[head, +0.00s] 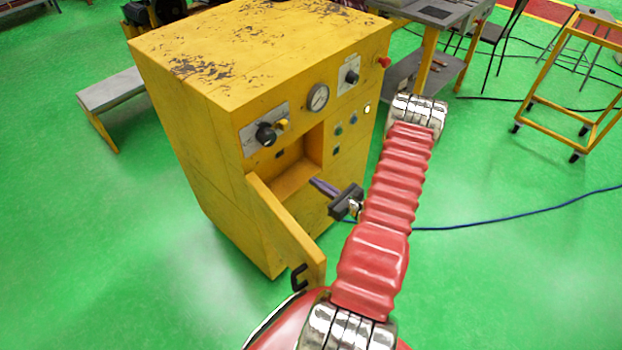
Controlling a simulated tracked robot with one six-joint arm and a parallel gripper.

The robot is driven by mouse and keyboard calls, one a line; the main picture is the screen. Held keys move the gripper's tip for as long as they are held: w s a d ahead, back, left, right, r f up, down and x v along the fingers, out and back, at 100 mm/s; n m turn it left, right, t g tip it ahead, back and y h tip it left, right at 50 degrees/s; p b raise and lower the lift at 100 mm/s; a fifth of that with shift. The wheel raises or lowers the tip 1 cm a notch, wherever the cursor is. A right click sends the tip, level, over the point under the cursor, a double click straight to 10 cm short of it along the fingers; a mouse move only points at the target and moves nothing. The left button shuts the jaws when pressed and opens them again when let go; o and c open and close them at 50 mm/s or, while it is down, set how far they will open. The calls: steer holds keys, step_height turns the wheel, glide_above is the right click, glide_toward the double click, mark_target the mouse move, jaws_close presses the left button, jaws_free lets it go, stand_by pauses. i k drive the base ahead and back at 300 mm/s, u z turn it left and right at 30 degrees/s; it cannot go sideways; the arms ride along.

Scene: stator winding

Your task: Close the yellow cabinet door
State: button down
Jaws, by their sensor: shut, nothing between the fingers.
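The yellow cabinet (210,120) stands left of centre in the head view, with worn paint on top. Its yellow door (285,232) stands open, swung out from the left side of a recess (292,178) in the front. A black handle (298,277) is near the door's free end, on its left face. My gripper (316,183) is shut and empty. It is to the right of the door, on its inner side, with the fingers pointing toward the recess. I see no contact with the door. Whether the fingertips reach inside the recess is hard to tell.
Knobs, a gauge (318,97) and a red button (384,62) are on the cabinet front above the recess. A grey workbench (432,12) stands behind right, a yellow trolley (548,108) farther right. A blue cable (520,217) crosses the green floor. Floor left of the door is clear.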

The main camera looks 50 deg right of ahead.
mark_target(307, 262)
steer(key=k, duration=1)
